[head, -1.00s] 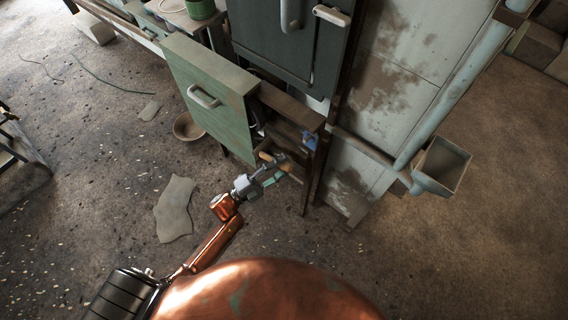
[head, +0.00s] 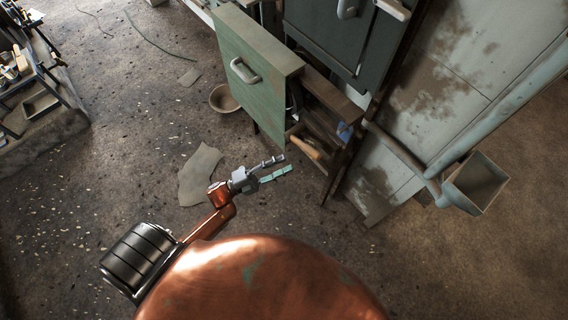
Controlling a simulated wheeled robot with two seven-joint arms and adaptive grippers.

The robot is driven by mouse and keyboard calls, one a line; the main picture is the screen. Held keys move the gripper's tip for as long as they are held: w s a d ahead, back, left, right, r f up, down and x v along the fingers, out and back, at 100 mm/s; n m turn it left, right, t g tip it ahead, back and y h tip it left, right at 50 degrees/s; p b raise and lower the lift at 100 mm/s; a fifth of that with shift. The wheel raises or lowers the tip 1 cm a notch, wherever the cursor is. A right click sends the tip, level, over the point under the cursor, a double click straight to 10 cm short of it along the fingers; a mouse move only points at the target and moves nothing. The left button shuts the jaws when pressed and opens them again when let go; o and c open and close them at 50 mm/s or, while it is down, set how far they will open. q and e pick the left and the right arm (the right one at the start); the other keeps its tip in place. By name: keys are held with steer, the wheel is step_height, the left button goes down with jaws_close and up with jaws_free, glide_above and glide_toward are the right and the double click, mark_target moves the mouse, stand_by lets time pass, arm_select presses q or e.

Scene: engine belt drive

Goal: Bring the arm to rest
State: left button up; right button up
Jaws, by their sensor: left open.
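My left gripper (head: 275,168) is in the middle of the head view. Its two fingers are apart, with nothing between them. It is clear of the open green drawer, above the floor and to the lower left of the drawer's inside. My left arm (head: 205,222) comes up from the lower left with its orange forearm pointing to the right. My right gripper does not show.
The green drawer (head: 255,75) stands pulled out, with a wooden-handled tool (head: 307,147) and a blue item (head: 344,131) in it. A bowl (head: 223,98) lies on the floor. A square funnel-like bin (head: 476,182) juts out at the right.

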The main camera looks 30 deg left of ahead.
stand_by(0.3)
